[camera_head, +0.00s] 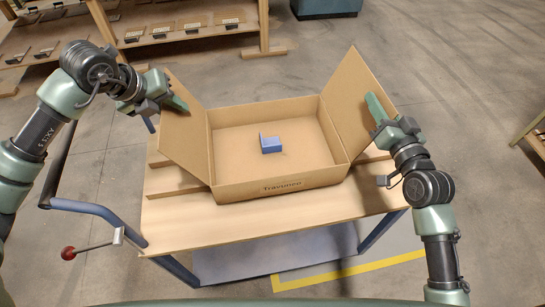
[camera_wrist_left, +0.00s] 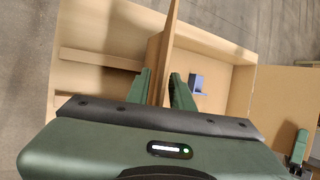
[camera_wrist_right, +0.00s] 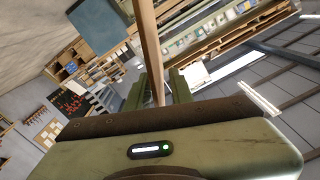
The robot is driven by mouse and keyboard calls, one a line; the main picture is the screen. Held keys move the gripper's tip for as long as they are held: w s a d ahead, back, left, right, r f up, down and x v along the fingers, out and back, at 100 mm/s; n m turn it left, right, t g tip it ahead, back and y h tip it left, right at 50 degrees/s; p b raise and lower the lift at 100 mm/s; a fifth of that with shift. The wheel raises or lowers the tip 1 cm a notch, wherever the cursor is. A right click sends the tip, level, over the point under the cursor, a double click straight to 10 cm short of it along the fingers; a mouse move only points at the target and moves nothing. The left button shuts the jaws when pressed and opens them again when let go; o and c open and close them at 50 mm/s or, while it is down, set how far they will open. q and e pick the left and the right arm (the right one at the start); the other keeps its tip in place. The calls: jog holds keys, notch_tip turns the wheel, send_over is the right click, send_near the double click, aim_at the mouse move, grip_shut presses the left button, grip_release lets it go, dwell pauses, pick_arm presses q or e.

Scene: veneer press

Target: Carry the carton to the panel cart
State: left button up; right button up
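The open brown carton (camera_head: 235,190) is over the wooden top of a cart (camera_head: 220,228) with a blue frame; its side flaps stand tilted outward. I cannot tell whether its base touches the cart. A small blue notched block (camera_head: 271,145) lies inside, also visible in the left wrist view (camera_wrist_left: 197,82). My left gripper (camera_head: 174,98) is shut on the left flap, which runs edge-on between its fingers in the left wrist view (camera_wrist_left: 160,60). My right gripper (camera_head: 376,108) is shut on the right flap, edge-on in the right wrist view (camera_wrist_right: 151,50).
Wooden slats (camera_head: 178,190) lie on the cart beside the carton. A lever with a red knob (camera_head: 68,253) sticks out at its left. Shelving with panels (camera_head: 190,25) stands behind, and another wooden edge (camera_head: 535,135) is at far right. Grey floor (camera_head: 460,110) is clear on the right.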

pick_arm(q)
jog(key=shift+r, duration=0.15)
pick_arm(e)
jog(key=shift+s, duration=0.25)
pick_arm(q)
jog(key=v, duration=1.2)
pick_arm(e)
jog(key=s+d, duration=0.2)
jog(key=s, duration=0.9)
jog(key=shift+s, duration=0.2)
pick_arm(q)
jog(key=shift+s, duration=0.15)
pick_arm(e)
jog(key=shift+d, duration=0.15)
